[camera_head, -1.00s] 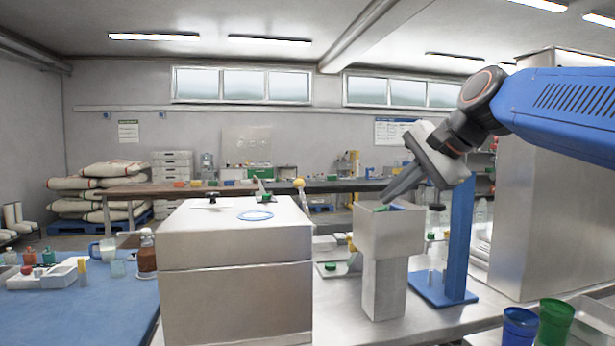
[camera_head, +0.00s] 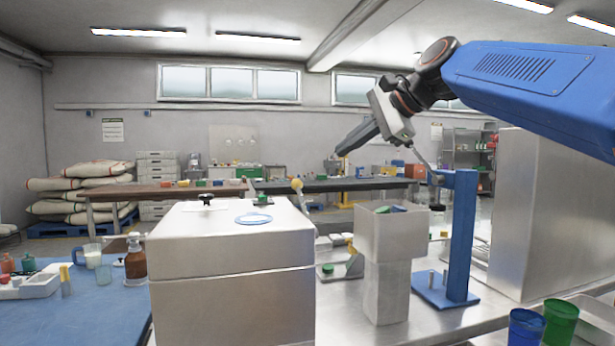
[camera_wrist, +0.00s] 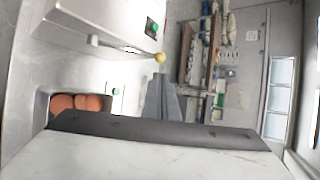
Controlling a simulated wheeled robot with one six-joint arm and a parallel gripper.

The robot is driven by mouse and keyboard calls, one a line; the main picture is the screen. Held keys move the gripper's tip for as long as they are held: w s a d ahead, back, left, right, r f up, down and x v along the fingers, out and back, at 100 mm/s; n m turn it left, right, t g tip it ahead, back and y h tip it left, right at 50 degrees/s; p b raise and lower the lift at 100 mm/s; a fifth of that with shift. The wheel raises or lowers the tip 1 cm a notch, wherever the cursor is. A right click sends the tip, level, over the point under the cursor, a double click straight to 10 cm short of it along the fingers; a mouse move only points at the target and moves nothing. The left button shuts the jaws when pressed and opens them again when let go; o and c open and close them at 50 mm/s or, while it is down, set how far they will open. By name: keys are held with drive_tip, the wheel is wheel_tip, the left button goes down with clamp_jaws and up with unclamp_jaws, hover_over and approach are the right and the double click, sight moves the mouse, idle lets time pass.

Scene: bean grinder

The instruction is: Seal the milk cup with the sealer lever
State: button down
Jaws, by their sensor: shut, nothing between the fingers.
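My gripper (camera_head: 342,152) is shut and empty, raised in the air above and behind the square bin. Its fingers also show in the wrist view (camera_wrist: 161,92). A yellow ball-ended lever (camera_head: 297,184) stands at the right side of the large grey box; its ball is beyond the fingertips in the wrist view (camera_wrist: 160,58). A blue stand (camera_head: 462,235) carries a slanted metal lever (camera_head: 421,157) at its top, just below my wrist; nothing grips it. A small pale cup (camera_head: 103,274) and a glass jug (camera_head: 92,255) are on the blue mat; I cannot tell which is the milk cup.
The grey box (camera_head: 232,270) fills the middle front. The square bin (camera_head: 388,236) on a pedestal holds coloured pieces. Blue (camera_head: 525,328) and green (camera_head: 560,322) cups are at the front right. A tall metal cabinet (camera_head: 540,210) stands at right.

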sight(301, 182)
drive_tip(key=x, duration=1.4)
drive_tip(key=shift+f, duration=0.1)
